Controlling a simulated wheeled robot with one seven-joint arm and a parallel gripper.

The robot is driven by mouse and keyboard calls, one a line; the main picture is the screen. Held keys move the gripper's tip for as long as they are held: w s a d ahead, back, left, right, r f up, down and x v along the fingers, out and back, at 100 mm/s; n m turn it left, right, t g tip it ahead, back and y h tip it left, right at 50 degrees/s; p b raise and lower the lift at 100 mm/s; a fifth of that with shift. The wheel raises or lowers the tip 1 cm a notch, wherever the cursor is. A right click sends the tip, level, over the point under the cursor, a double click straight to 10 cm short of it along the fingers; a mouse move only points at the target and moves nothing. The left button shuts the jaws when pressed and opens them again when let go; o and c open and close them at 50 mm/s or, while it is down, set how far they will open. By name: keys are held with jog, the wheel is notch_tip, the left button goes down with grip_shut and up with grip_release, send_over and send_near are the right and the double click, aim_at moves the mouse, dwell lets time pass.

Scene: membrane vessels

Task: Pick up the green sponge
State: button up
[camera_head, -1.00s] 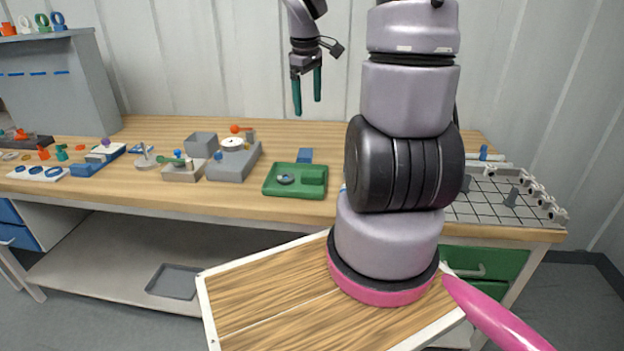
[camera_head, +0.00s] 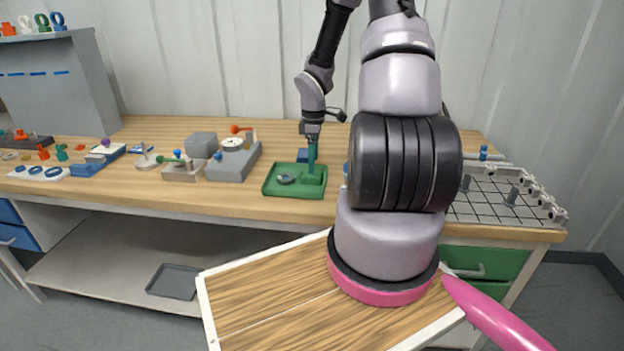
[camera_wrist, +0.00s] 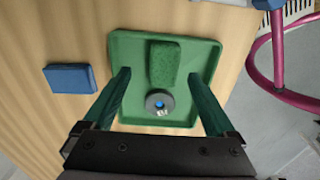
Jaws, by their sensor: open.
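The green sponge (camera_wrist: 165,63) is a rough-looking block lying in a shallow green tray (camera_wrist: 208,50) in the wrist view. In the head view the sponge (camera_head: 315,180) sits at the right part of the tray (camera_head: 293,193), partly behind my fingers. My gripper (camera_wrist: 158,74) is open and empty, its green fingers on either side of the sponge with a gap to each. In the head view my gripper (camera_head: 311,170) points down over the tray. I cannot tell how far the fingertips are above it. A grey disc with a blue centre (camera_wrist: 160,103) lies beside the sponge.
A blue block (camera_wrist: 70,79) lies on the wooden bench left of the tray in the wrist view. A grey fixture with a dial (camera_head: 232,163) stands left of the tray in the head view. A gridded plate (camera_head: 490,205) is at the right.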

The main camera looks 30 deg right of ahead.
jog(key=f, duration=0.5)
jog(key=shift+s+a, duration=0.2)
jog(key=shift+a, duration=0.15)
grip_shut()
notch_tip(320, 180, up, 10)
dwell(0.3)
